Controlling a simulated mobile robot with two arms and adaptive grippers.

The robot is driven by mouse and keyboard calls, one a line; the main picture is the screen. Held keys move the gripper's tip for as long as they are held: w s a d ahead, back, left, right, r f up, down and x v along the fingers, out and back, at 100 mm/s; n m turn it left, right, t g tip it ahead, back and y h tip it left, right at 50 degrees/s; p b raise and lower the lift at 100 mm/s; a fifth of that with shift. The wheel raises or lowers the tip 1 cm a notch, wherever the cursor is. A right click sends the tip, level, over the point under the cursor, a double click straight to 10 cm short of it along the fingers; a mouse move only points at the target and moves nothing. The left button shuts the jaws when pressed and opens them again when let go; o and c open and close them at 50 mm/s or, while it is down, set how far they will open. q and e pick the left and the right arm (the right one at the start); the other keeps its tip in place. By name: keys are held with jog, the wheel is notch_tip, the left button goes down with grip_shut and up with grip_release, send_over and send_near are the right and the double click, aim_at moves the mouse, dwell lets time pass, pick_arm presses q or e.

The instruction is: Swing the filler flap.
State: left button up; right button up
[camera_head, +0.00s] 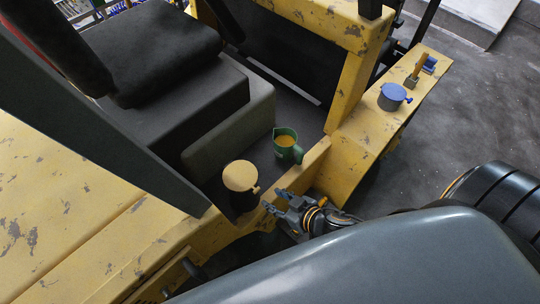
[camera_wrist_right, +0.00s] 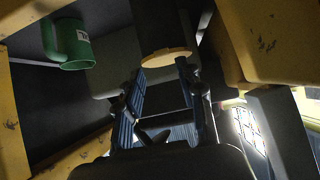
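The filler flap (camera_head: 240,175) is a round, flat yellow disc with a small tab at its right edge. It lies across the top of a dark round neck (camera_head: 244,201) beside the seat, and seems shut. My right gripper (camera_head: 274,200) is just to the right of the flap, its fingers pointing at the tab. The fingers are apart and empty. In the right wrist view the flap's yellow edge (camera_wrist_right: 166,55) shows just past the fingertips (camera_wrist_right: 161,70), between them in the picture. I cannot tell whether they touch. My left gripper is not in view.
A green jug (camera_head: 287,151) with yellow contents stands behind the gripper on the dark floor. A blue-lidded pot (camera_head: 393,92) and a wooden-handled tool (camera_head: 417,72) sit on the yellow ledge (camera_head: 365,137) at right. The dark seat (camera_head: 150,50) and yellow frame surround the flap.

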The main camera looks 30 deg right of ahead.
aim_at(258, 190)
jog(key=b+x, duration=0.4)
jog(key=x, duration=0.3)
jog(key=shift+w+b, duration=0.2)
jog(key=shift+b, duration=0.15)
jog(key=shift+w+a, duration=0.1)
jog(key=shift+a, duration=0.05)
jog(key=shift+c, duration=0.8)
jog(key=c, duration=0.3)
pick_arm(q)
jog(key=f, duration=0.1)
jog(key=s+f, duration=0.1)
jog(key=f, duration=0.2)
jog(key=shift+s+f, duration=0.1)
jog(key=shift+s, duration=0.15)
pick_arm(e)
jog(key=shift+c, duration=0.2)
